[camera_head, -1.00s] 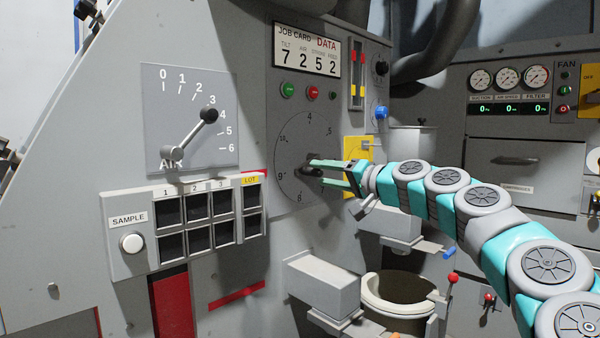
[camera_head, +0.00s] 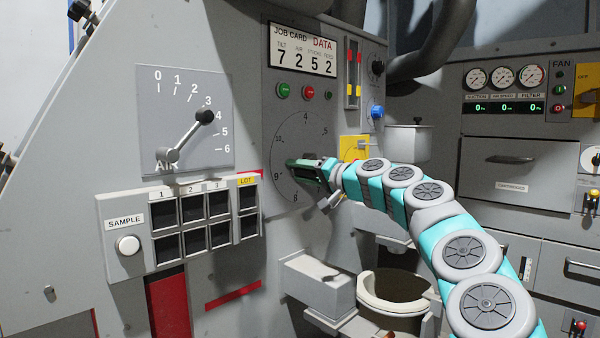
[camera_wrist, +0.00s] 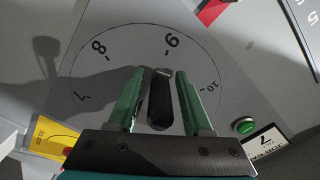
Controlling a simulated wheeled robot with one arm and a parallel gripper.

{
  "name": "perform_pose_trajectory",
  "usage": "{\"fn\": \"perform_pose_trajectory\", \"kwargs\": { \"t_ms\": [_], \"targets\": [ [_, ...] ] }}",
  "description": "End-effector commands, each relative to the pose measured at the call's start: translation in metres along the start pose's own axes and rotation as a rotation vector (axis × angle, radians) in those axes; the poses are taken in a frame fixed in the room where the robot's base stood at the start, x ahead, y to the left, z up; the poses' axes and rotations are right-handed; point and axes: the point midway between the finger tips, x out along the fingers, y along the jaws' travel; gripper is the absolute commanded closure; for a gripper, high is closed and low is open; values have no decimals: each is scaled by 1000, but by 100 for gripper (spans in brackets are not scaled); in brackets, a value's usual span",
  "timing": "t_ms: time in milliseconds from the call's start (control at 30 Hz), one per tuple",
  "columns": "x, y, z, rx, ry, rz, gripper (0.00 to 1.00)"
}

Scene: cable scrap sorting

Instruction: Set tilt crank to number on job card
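The job card (camera_head: 303,47) on the machine face reads TILT 7, with 2, 5 and 2 beside it. Below it is the round numbered tilt dial (camera_head: 300,135), also in the wrist view (camera_wrist: 120,50) with 7, 8, 9 and 10 showing. The dark tilt crank (camera_wrist: 160,103) stands at the dial, its far end toward about 9. My gripper (camera_wrist: 161,72) has one green finger on each side of the crank, with narrow gaps visible. In the head view my gripper (camera_head: 291,163) is over the dial's left middle and hides the crank.
Left of the dial is the AIR lever (camera_head: 190,134), its knob near 3 and 4. Green (camera_head: 283,90) and red (camera_head: 308,93) buttons sit above the dial. A yellow panel (camera_head: 353,149) is right of it. Sample compartments (camera_head: 193,237) are lower left.

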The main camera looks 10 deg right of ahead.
Motion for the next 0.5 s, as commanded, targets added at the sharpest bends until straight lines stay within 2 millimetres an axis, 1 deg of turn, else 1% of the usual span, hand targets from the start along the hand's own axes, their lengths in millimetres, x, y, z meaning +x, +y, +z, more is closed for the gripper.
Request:
{"fn": "perform_pose_trajectory", "kwargs": {
  "t_ms": [33,67,400,433,500],
  "targets": [
    [0,0,0,0,0,0,57],
    [0,0,0,0,0,0,60],
    [0,0,0,0,0,0,98],
    [0,0,0,0,0,0,100],
    [0,0,0,0,-1,0,100]
  ]
}}
